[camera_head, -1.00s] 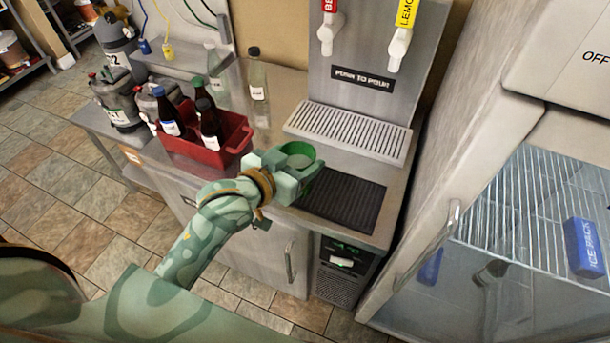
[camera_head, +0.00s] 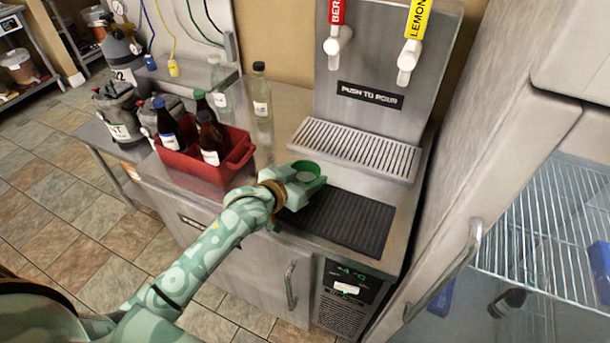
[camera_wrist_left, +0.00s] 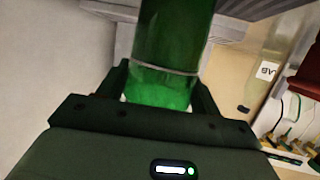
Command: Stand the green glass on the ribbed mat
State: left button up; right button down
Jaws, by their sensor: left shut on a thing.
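The green glass (camera_wrist_left: 168,60) is between the fingers of my left gripper (camera_head: 304,178), and its green rim (camera_head: 307,166) shows from above in the head view. The gripper is shut on it. The left wrist view shows the glass filling the space between the fingers (camera_wrist_left: 160,92). The dark ribbed mat (camera_head: 345,222) lies on the steel counter just right of the gripper. The glass is over or beside the mat's left end; I cannot tell whether its base touches anything. My right gripper is not in view.
A red crate (camera_head: 237,160) with several dark bottles stands left of the gripper. A clear bottle (camera_head: 261,100) stands behind. The tap unit's drip grille (camera_head: 355,148) is behind the mat. An open fridge (camera_head: 480,200) is at the right. Most of the mat is clear.

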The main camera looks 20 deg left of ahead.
pick_arm(q)
jog(key=o, duration=1.7)
jog(key=shift+c, duration=0.2)
jog(key=shift+s+r, duration=0.15)
jog(key=shift+s, duration=0.1)
jog(key=p+v, duration=0.2)
jog(key=v, duration=0.9)
jog(key=shift+s+p, duration=0.25)
jog(key=shift+p, duration=0.1)
jog(key=shift+a+r, duration=0.1)
jog(key=shift+r, duration=0.05)
